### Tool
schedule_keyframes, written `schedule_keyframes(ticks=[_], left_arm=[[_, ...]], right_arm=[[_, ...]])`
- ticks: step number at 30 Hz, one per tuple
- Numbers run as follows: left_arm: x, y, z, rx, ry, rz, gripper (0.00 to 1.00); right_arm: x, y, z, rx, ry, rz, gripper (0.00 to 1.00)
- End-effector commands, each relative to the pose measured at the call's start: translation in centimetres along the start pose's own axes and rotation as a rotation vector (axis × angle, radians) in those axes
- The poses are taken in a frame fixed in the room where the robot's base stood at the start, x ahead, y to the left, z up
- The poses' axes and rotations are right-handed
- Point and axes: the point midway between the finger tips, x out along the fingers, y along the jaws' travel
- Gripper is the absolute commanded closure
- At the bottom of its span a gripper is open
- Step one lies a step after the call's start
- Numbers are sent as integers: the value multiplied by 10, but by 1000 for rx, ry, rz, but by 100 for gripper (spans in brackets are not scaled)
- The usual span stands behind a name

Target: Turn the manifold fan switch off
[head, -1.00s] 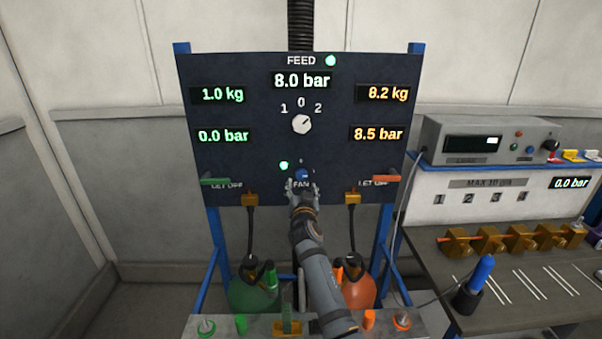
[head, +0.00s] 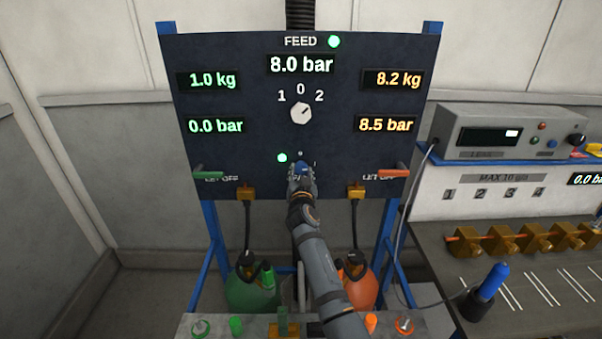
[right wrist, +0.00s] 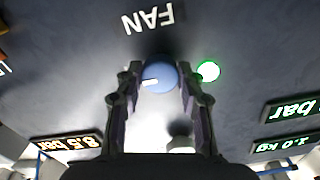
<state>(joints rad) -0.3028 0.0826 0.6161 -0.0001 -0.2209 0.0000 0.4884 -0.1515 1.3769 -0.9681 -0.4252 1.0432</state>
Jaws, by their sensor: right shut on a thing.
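The fan switch is a small round blue knob (head: 304,168) low in the middle of the dark panel (head: 240,70). In the right wrist view the blue knob (right wrist: 160,75) has a white mark pointing to the picture's left; this view shows the FAN label upside down. My right gripper (head: 301,172) reaches up to it from below, partly hiding the knob and label. The right gripper's fingers (right wrist: 160,88) are on either side of the knob and shut on it. A green lamp (head: 282,157) beside the knob is lit. My left gripper is not in view.
A white selector knob (head: 301,113) sits above the fan switch. A green lever (head: 208,174) and an orange lever (head: 394,173) stick out at the panel's sides. Green (head: 250,292) and orange (head: 361,290) cylinders stand below. A bench (head: 450,270) with brass valves is at right.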

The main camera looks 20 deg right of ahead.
Motion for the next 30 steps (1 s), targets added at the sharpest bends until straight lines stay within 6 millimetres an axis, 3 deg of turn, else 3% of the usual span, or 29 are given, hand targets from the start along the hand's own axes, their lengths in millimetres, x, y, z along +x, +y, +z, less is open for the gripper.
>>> schedule_keyframes(ticks=[5, 14, 30], left_arm=[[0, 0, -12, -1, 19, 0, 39], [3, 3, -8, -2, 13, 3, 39], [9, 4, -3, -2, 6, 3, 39]], right_arm=[[0, 0, 0, -1, 0, 0, 94], [0, 0, 0, -79, 1, 0, 94], [0, 1, -2, -545, 1, 2, 94]])
